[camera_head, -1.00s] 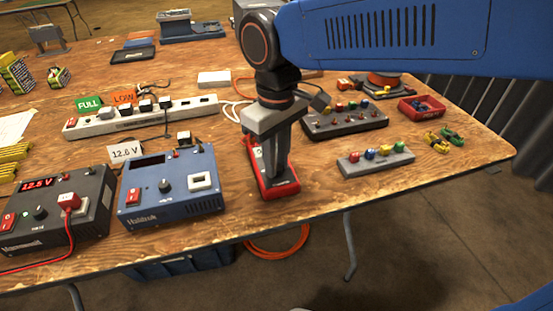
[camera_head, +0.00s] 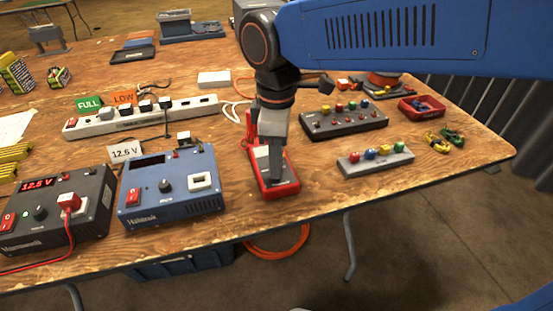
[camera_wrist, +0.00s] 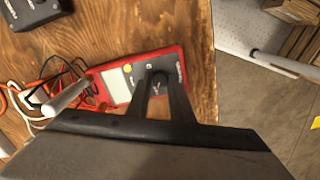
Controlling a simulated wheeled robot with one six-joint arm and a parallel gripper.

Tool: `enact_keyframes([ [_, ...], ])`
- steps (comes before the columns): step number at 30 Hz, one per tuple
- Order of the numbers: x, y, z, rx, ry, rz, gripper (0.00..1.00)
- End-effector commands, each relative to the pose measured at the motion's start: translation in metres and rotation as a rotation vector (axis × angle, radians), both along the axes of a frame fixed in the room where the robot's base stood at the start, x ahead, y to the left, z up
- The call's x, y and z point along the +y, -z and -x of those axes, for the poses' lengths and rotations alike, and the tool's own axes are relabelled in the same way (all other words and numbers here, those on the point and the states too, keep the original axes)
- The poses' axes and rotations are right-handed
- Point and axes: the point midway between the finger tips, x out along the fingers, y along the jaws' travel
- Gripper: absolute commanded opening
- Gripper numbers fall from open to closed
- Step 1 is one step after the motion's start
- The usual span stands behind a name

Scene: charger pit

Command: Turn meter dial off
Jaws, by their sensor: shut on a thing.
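The red multimeter (camera_head: 287,188) lies flat on the wooden table near its front edge, below my gripper (camera_head: 272,178). In the wrist view the meter (camera_wrist: 116,84) shows its pale screen, a yellow button and a dark face. The fingers of my gripper (camera_wrist: 160,80) reach down onto the meter's dial (camera_wrist: 160,84) and are shut on it, one finger on each side. The fingers hide much of the dial, and its pointer setting is too small to read.
A blue charger (camera_head: 172,190) stands left of the meter and a dark charger (camera_head: 60,210) further left. A grey block with coloured plugs (camera_head: 375,162) lies to the right. Red and white cables (camera_wrist: 55,90) lie beside the meter. The table's front edge is close.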

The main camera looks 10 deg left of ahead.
Motion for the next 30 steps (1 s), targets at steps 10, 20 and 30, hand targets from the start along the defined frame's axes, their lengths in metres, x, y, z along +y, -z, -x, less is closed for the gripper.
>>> enact_keyframes([
  [10,0.0001,-0.0002,0.0,0.0,-0.018,0.0,0.0],
  [20,0.0001,-0.0001,0.0,0.0,-0.017,0.0,0.39],
  [30,0.0001,-0.0068,-0.0001,0.0,-0.017,0.0,0.39],
])
